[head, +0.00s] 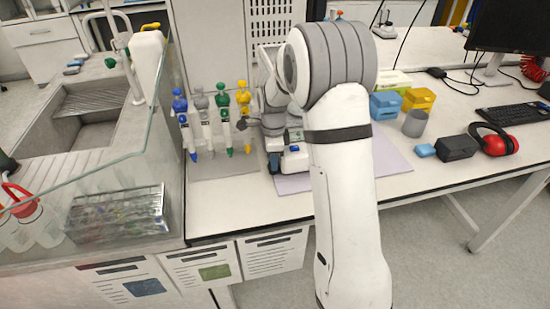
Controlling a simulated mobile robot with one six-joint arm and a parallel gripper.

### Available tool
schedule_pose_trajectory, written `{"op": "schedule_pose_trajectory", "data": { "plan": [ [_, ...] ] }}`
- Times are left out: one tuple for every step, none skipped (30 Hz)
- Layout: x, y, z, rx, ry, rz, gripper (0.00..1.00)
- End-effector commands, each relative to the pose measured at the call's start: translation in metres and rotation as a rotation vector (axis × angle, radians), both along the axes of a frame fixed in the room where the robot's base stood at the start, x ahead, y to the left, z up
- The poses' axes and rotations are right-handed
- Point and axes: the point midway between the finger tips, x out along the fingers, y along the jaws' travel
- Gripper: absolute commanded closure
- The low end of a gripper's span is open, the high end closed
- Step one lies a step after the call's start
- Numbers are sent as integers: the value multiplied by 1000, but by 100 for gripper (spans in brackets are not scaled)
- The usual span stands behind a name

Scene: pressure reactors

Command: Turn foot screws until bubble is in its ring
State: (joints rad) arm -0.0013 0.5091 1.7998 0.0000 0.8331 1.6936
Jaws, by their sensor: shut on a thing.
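A grey-and-white instrument (294,161) with blue parts stands on a pale mat on the bench, largely hidden behind my arm. My gripper (274,162) is low at the left front of this instrument, small and partly merged with it in the picture. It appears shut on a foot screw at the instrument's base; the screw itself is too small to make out. The bubble and its ring cannot be seen in this view.
Several coloured pipettes (223,115) hang on a stand close to the left. A glass screen (120,140) and a sink are farther left. Blue (384,106) and yellow (418,100) boxes, a grey cup (414,124) and red ear muffs (494,140) stand to the right.

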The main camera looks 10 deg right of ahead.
Motion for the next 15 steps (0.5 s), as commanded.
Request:
{"op": "schedule_pose_trajectory", "data": {
  "plan": [
    [0, 0, 0, 0, -1, 19, 95],
    [0, 0, 0, 0, -1, 36, 95],
    [0, 0, -1, 0, -2, 66, 95],
    [1, 0, -1, 0, -2, 92, 95],
    [1, 0, -1, 0, -2, 118, 95],
    [1, 0, -1, 0, -2, 151, 95],
    [1, 0, -1, 0, -2, 174, 95],
    [1, 0, -1, 0, -2, 193, 95],
    [1, 0, 0, 0, -2, 216, 95],
    [1, 0, 0, 0, -2, 230, 95],
    [1, 0, 0, 0, -2, 241, 95],
    [1, 0, 0, 0, -2, 249, 95],
    [1, 0, 0, 0, -2, 254, 95],
    [1, 0, 0, 0, -2, 256, 95],
    [0, 0, 0, 0, -2, 256, 95]
  ]
}}
